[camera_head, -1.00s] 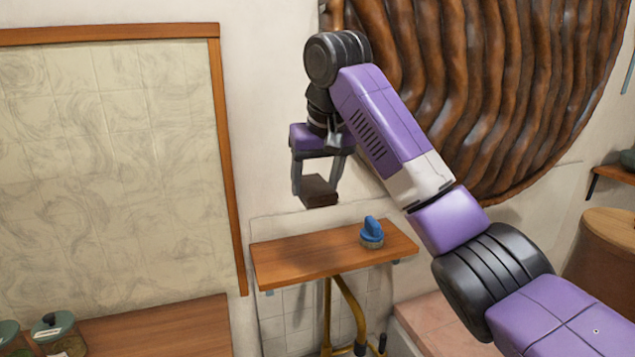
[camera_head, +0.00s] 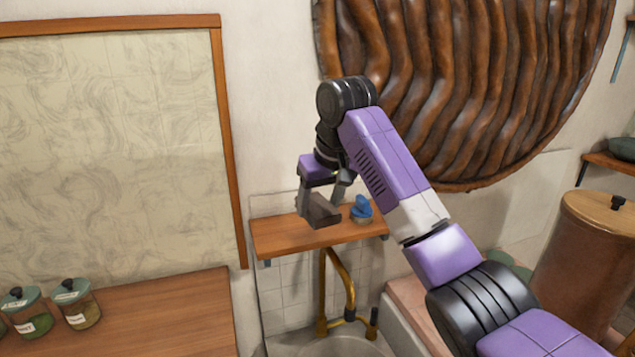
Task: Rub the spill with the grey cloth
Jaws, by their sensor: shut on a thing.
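My gripper (camera_head: 322,200) hangs from my purple arm in front of the wooden wall shelf. It is shut on a small dark grey-brown block-like piece (camera_head: 323,213), perhaps the grey cloth, though it looks stiff here. In the picture the held piece overlaps the shelf's top; I cannot tell whether it touches it. No spill can be made out in this view.
The small wooden shelf (camera_head: 285,238) bears a blue-topped object (camera_head: 361,211) just right of my gripper. A golden tap (camera_head: 343,280) rises below over a basin (camera_head: 345,346). Lidded jars (camera_head: 76,304) stand on the wooden counter (camera_head: 165,315) at left. A brown lidded drum (camera_head: 585,255) stands at right.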

